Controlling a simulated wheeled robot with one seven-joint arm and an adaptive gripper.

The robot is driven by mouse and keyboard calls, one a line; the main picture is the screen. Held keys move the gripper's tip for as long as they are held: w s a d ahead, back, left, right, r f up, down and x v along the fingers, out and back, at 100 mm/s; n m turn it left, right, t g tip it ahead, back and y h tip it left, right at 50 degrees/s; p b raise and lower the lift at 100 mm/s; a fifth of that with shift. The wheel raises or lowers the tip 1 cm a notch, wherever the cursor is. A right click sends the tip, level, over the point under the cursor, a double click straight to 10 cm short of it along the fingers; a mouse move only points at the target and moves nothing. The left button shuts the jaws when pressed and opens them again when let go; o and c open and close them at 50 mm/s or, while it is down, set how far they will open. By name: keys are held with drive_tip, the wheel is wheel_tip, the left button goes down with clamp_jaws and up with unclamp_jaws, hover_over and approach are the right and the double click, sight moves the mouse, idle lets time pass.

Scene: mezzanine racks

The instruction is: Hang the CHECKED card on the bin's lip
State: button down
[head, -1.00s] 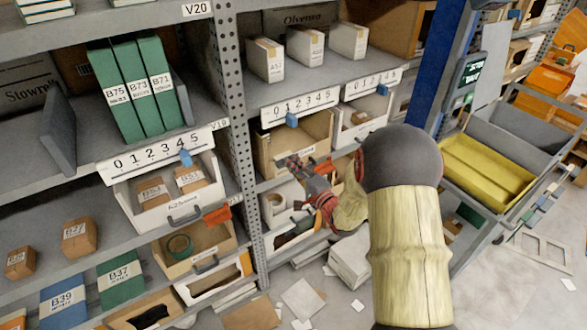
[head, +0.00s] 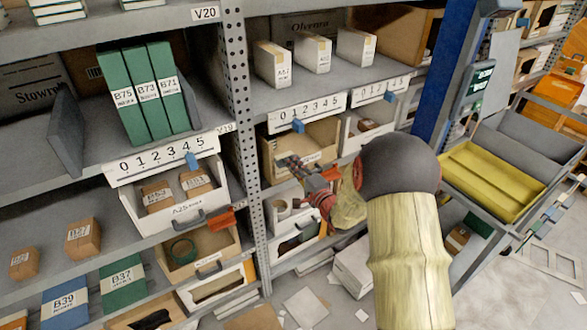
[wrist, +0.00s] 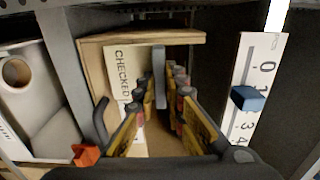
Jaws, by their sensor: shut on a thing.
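The cream CHECKED card (wrist: 122,72) shows in the wrist view, its word running sideways, beside a thin grey strip (wrist: 159,65). My gripper (wrist: 162,88) is shut on the card by this strip, though the fingers hide the exact contact. The tan bin (wrist: 185,39) lies in front of and around the card in that view. In the head view my gripper (head: 284,162) is at the front of the tan bin (head: 268,158) on the middle shelf. I cannot tell whether the card touches the bin's lip.
A white number strip (head: 306,113) with a blue slider (head: 298,126) runs above the bin. A perforated rack post (head: 240,120) stands left of it. A white bin (wrist: 40,110) and an orange tab (wrist: 86,155) are close by in the wrist view.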

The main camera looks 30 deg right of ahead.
drive_tip(key=shift+w+f+b, duration=0.25)
drive_tip(key=shift+f+b, duration=0.3)
drive_tip(key=shift+f, duration=0.25)
drive_tip(key=shift+w+f+b, duration=0.2)
drive_tip(key=shift+f+b, duration=0.3)
drive_tip(key=shift+f, duration=0.3)
drive_tip(key=shift+f, duration=0.1)
drive_tip(key=c, duration=1.8)
unclamp_jaws()
drive_tip(key=shift+o, duration=0.2)
drive_tip(key=s, duration=1.2)
drive_tip(key=shift+d, duration=0.15)
